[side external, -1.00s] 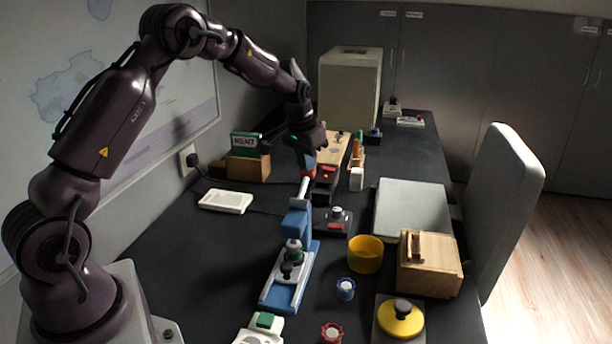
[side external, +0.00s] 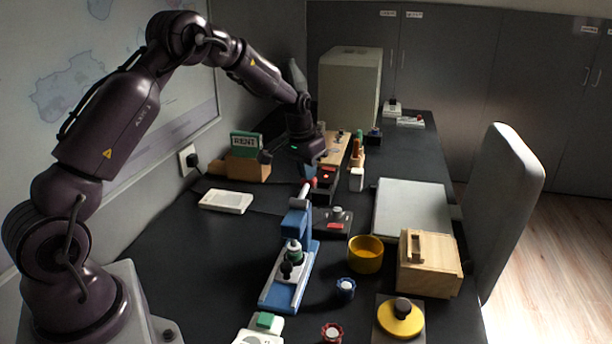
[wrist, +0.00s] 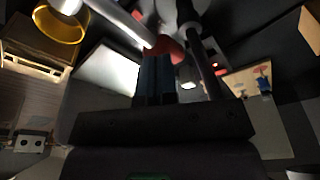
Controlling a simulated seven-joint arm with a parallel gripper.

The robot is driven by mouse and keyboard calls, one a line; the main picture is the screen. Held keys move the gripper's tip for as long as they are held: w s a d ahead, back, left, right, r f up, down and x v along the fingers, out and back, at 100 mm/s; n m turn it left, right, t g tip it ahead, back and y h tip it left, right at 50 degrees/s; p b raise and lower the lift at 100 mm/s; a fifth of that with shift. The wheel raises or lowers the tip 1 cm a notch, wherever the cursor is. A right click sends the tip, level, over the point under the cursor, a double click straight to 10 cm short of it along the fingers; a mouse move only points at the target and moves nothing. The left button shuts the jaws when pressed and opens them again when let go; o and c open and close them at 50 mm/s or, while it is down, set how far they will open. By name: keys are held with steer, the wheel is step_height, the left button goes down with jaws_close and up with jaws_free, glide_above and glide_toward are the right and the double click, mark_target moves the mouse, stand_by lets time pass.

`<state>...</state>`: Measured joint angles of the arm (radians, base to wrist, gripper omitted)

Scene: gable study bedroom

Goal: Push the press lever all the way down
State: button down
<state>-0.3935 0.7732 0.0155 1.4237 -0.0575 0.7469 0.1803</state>
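The blue press (side external: 296,225) stands on the dark desk, with a dark and green stamp part above its pale bed. Its white lever (side external: 304,196) reaches from the top of the press toward the far end and ends in a red knob (side external: 313,183). My gripper (side external: 308,172) is just above the knob, pointing down. In the wrist view, the two dark fingers of my gripper (wrist: 156,78) lie side by side, shut, with the red knob (wrist: 172,50) at their tips. They appear to touch the knob; the exact contact is hidden.
A black box with a red light (side external: 325,178) and a small switch box (side external: 334,220) stand close to the right of the lever. A yellow ring (side external: 365,254) and a wooden box (side external: 430,264) are farther right. A white tablet-like panel (side external: 226,201) lies left, with clear desk around it.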

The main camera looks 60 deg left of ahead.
steer(key=w+v, duration=0.1)
steer(key=v, duration=0.7)
steer(key=shift+w+a+r, duration=0.2)
steer(key=shift+w+r, duration=0.15)
steer(key=shift+r, duration=0.25)
steer(key=s+d+r+m+t, duration=0.1)
steer(key=s+d+r, duration=0.2)
steer(key=s+d, duration=0.3)
steer(key=s+d+r+m+t, duration=0.1)
steer(key=s+d+r, duration=0.2)
steer(key=s+d, duration=0.4)
steer(key=s+d+r+m+t, duration=0.1)
steer(key=s+d+r, duration=0.2)
steer(key=s+d, duration=0.4)
steer(key=s, duration=0.8)
steer(key=shift+s+r+h, duration=0.3)
steer(key=shift+r, duration=0.05)
